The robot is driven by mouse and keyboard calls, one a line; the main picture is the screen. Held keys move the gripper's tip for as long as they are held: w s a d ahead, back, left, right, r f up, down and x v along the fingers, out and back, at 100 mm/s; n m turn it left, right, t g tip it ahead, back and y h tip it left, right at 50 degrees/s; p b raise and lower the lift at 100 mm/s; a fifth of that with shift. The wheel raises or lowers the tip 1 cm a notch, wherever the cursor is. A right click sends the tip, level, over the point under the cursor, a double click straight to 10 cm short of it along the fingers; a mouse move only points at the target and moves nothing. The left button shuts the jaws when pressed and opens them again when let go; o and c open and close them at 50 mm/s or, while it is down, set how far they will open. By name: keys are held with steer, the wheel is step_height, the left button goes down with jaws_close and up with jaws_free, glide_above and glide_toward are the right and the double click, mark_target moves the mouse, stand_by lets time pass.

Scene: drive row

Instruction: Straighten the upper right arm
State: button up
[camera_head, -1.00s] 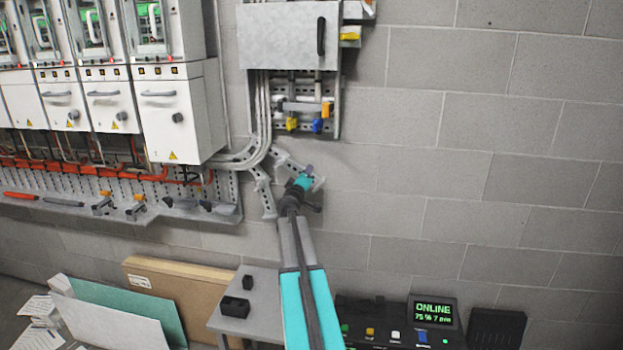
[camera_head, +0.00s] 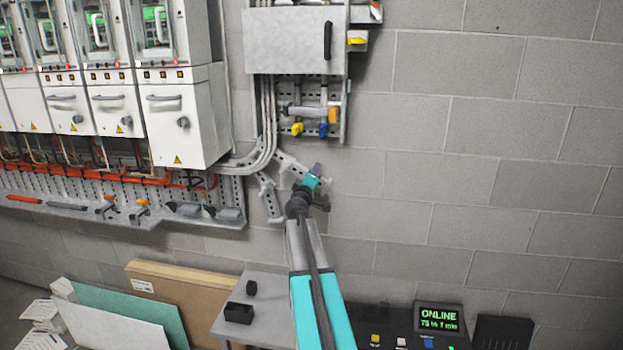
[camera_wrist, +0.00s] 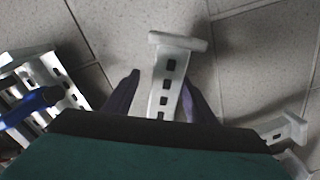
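Perforated grey bracket arms stick out below the conduit bend on the wall. The upper right arm (camera_head: 289,162) slants down to the right in the head view, its outer part partly hidden by my gripper (camera_head: 316,170). In the wrist view, a slotted arm (camera_wrist: 167,85) with a crosswise end bar lies between the two purple fingers of my gripper (camera_wrist: 158,88). The fingers are apart; a gap shows on the left, and the right finger is close to the arm, contact unclear. A lower arm (camera_head: 270,198) hangs steeply down beside it.
White cabinets (camera_head: 183,118) and a perforated shelf (camera_head: 140,215) with tools are at left. A grey box (camera_head: 290,42) with valves below it is above. A small table (camera_head: 262,318) and an ONLINE console (camera_head: 438,318) stand below. The wall at right is bare.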

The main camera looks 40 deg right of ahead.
steer(key=shift+a+f, duration=0.1)
steer(key=shift+f, duration=0.1)
steer(key=b+v, duration=0.3)
steer(key=v, duration=1)
steer(key=shift+a+b, duration=0.35)
steer(key=shift+s, duration=0.15)
stand_by(0.4)
